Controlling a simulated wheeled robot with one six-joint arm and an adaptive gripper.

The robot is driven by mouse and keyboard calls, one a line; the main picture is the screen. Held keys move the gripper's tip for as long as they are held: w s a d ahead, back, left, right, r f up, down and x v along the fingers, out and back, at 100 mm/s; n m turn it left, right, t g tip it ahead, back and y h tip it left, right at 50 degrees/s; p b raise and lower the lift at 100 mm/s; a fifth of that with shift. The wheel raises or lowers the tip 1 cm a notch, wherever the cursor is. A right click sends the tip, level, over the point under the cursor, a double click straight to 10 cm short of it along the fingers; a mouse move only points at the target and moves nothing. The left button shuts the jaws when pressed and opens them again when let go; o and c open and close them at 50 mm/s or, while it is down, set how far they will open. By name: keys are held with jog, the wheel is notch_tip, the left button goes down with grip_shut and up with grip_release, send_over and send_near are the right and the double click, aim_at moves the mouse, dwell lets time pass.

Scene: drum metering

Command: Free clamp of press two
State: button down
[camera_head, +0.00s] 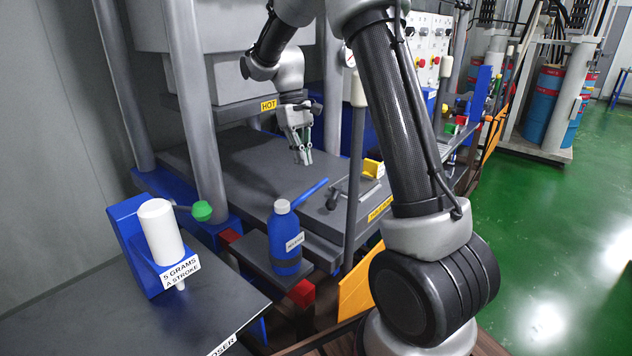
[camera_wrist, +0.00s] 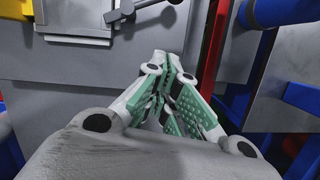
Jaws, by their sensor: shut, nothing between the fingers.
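My gripper (camera_head: 304,160) is shut and empty, with its fingers low over the grey bed of the press below the HOT label. In the wrist view the green-padded fingers (camera_wrist: 172,72) point away from the camera over a grey surface. What looks like a clamp, a grey bar with a dark-knobbed lever (camera_head: 342,194), lies on a plate to the right of my gripper, in front of a grey post. It also shows as a lever (camera_wrist: 128,12) at the top of the wrist view, apart from my fingers. I cannot tell which press is number two.
A blue bottle (camera_head: 286,243) stands on a dark shelf beside a blue handle (camera_head: 308,194). A yellow block (camera_head: 372,168) sits by the clamp. A white dispenser (camera_head: 161,232) with a green knob (camera_head: 202,211) is at left. Green floor (camera_head: 560,240) is clear at right.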

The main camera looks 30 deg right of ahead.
send_near(311, 203)
jog(key=x, duration=0.6)
jog(key=shift+s, duration=0.15)
jog(key=s, duration=0.2)
jog(key=shift+s+d+r, duration=0.25)
jog(key=shift+r, duration=0.15)
jog(key=shift+s+d+r, duration=0.1)
jog(key=shift+s+d, duration=0.05)
jog(key=shift+s, duration=0.45)
jog(key=shift+s, duration=0.45)
jog(key=v, duration=1.2)
